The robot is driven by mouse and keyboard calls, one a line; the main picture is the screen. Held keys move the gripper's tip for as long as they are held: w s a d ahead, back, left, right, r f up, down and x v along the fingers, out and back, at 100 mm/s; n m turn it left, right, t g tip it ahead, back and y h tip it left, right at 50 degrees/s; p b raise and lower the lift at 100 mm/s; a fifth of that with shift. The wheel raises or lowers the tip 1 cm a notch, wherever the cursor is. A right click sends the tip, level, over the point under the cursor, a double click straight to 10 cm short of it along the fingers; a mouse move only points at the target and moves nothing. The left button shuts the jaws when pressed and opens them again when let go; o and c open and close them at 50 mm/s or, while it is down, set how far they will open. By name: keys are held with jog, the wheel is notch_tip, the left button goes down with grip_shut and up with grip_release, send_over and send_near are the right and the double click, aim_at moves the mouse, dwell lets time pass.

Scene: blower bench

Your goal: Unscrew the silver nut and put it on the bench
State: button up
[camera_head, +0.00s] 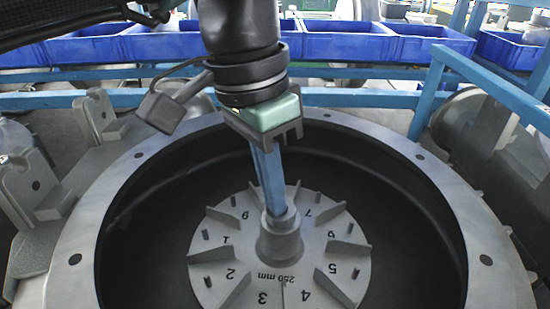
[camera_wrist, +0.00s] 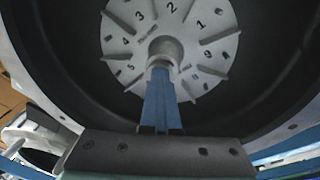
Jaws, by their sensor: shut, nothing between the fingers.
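The grey impeller disc (camera_head: 215,262), with numbered positions and raised fins, lies inside the round blower housing. It also shows in the wrist view (camera_wrist: 120,32). A grey stepped hub (camera_head: 280,243) rises from its middle and shows in the wrist view (camera_wrist: 165,46). I cannot make out the silver nut as a separate part; the fingers cover part of the hub top. My gripper (camera_head: 277,210) points down with its blue fingers together and empty. Its fingertips (camera_wrist: 160,70) are at the top of the hub; whether they touch it I cannot tell.
The wide housing rim (camera_head: 70,250), with bolt holes, surrounds the dark well and my fingers. Blue bins (camera_head: 345,42) stand in a row at the back. Blue rails (camera_head: 350,97) run behind the housing and at the right. Grey brackets (camera_head: 35,195) stand at the left.

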jog(key=shift+s+d+r+t+y, duration=0.1)
jog(key=shift+s+r+t+y, duration=0.2)
jog(key=shift+r+y, duration=0.5)
jog(key=m, duration=0.2)
jog(key=m+p, duration=0.1)
jog(key=m, duration=0.3)
jog(key=shift+w+d+f+m+p, duration=0.2)
jog(key=shift+w+m+p, duration=0.1)
jog(key=shift+p, duration=0.1)
jog(key=m, duration=0.2)
jog(key=m+p, duration=0.1)
jog(key=m, duration=0.3)
jog(key=shift+w+d+m+p, duration=0.2)
jog(key=shift+w+m+p, duration=0.1)
jog(key=shift+w+p, duration=0.1)
jog(key=m, duration=0.2)
jog(key=shift+w+m+p, duration=0.1)
jog(key=shift+m+p, duration=0.2)
jog(key=shift+m, duration=0.1)
jog(key=m+p, duration=0.1)
jog(key=m, duration=0.2)
jog(key=shift+a+r+m, duration=0.1)
jog(key=shift+r+m, duration=0.05)
jog(key=shift+m, duration=0.25)
jog(key=m, duration=0.5)
jog(key=shift+a+m+p, duration=0.1)
jog(key=shift+m+p, duration=0.2)
jog(key=shift+p, duration=0.05)
jog(key=shift+c, duration=0.2)
